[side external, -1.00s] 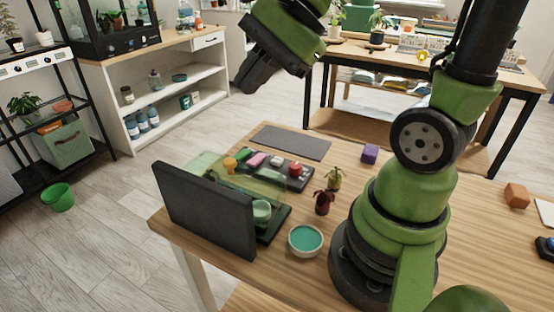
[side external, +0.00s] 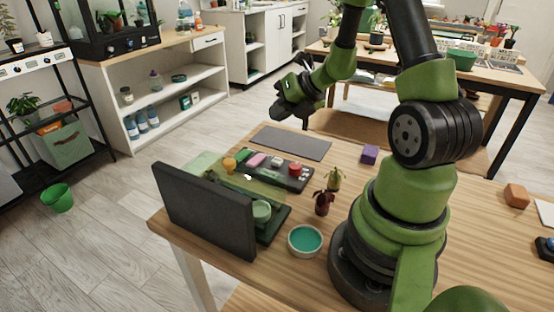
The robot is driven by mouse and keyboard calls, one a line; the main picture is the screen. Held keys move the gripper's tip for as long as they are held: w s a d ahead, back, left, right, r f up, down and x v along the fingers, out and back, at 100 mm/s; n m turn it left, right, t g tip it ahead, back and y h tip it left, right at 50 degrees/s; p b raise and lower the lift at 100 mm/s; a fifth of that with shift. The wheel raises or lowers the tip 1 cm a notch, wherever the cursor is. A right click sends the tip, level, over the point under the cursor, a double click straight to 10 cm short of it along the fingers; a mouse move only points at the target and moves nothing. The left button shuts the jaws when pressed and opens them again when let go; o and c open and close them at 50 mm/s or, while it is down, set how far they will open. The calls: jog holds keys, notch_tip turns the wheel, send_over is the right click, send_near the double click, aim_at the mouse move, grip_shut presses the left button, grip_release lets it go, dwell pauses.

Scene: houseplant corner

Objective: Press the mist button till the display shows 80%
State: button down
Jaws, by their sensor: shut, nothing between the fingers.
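I cannot tell which is the mist button. A dark upright panel (side external: 205,210) stands at the front left with its back to the camera; no display reading is visible. A see-through green sheet lies between the panel and the buttons, over part of the box. My gripper (side external: 303,115) is shut and empty, in the air above and behind the box, apart from the buttons.
A grey mat (side external: 290,142) lies behind the box. A teal-filled bowl (side external: 305,240), two small plants (side external: 323,202) and a purple cube (side external: 369,154) stand to its right. An orange block (side external: 516,195) is at the far right. The table behind the plants is mostly clear.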

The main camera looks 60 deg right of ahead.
aim_at(279, 158)
jog(key=shift+f, duration=4.4)
jog(key=shift+f, duration=0.1)
jog(key=shift+f, duration=0.3)
jog(key=shift+f, duration=0.5)
jog(key=shift+r, duration=0.9)
jog(key=shift+r, duration=2.55)
